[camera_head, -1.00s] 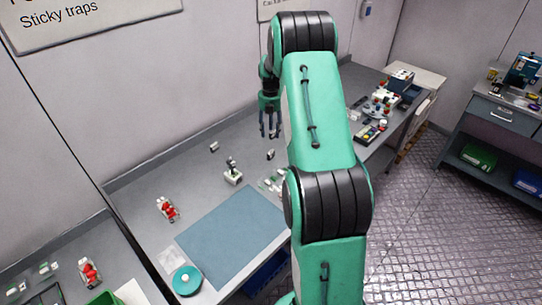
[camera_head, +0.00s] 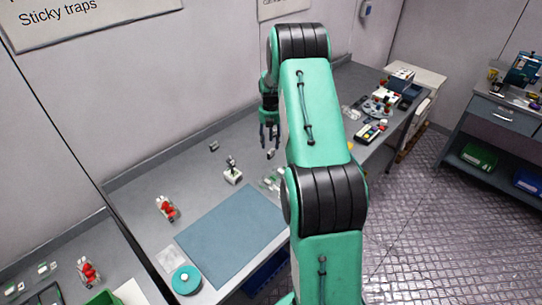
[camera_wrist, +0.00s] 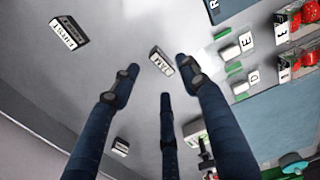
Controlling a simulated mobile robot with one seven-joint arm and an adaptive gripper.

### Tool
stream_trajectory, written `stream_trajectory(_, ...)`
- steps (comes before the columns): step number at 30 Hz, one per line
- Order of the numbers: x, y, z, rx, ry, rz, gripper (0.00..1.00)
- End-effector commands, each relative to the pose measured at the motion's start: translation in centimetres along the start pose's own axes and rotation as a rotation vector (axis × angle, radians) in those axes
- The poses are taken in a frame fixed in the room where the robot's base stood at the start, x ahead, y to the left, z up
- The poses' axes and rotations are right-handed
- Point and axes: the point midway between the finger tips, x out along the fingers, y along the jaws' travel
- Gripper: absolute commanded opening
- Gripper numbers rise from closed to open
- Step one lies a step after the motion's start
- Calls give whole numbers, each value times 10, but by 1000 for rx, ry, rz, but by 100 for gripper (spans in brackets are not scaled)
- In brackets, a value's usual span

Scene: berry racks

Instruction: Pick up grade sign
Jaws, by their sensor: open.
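Small dark blocks with white lettered faces stand on the grey bench. In the wrist view one reads JAM (camera_wrist: 161,61), close to the fingertips, and one reads FIRST (camera_wrist: 68,32) at upper left. A third small block (camera_wrist: 121,146) is at the bottom, its text unreadable. In the head view, a small block (camera_head: 271,154) is just below my gripper (camera_head: 270,136), and another (camera_head: 214,146) stands left near the wall. My gripper (camera_wrist: 157,80) is open and empty, its three dark fingers spread above the bench, with the JAM block just beyond them.
A blue mat (camera_head: 230,229) lies on the near bench. A white-based device (camera_head: 232,176) stands between mat and wall. Lettered cards (camera_wrist: 246,42) and red berry holders (camera_wrist: 303,66) are at the wrist view's right. The bench around the JAM block is mostly clear.

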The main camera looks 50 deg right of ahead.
Motion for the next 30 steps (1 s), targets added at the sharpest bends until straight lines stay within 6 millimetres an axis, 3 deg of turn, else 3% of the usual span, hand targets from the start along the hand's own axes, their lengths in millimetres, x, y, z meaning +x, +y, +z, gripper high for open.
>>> stream_trajectory(5, 13, 0, 0, 0, 0, 0, 45)
stream_trajectory(19, 18, 0, 0, 0, 0, 0, 45)
stream_trajectory(30, 58, 2, -1, 0, 1, 0, 45)
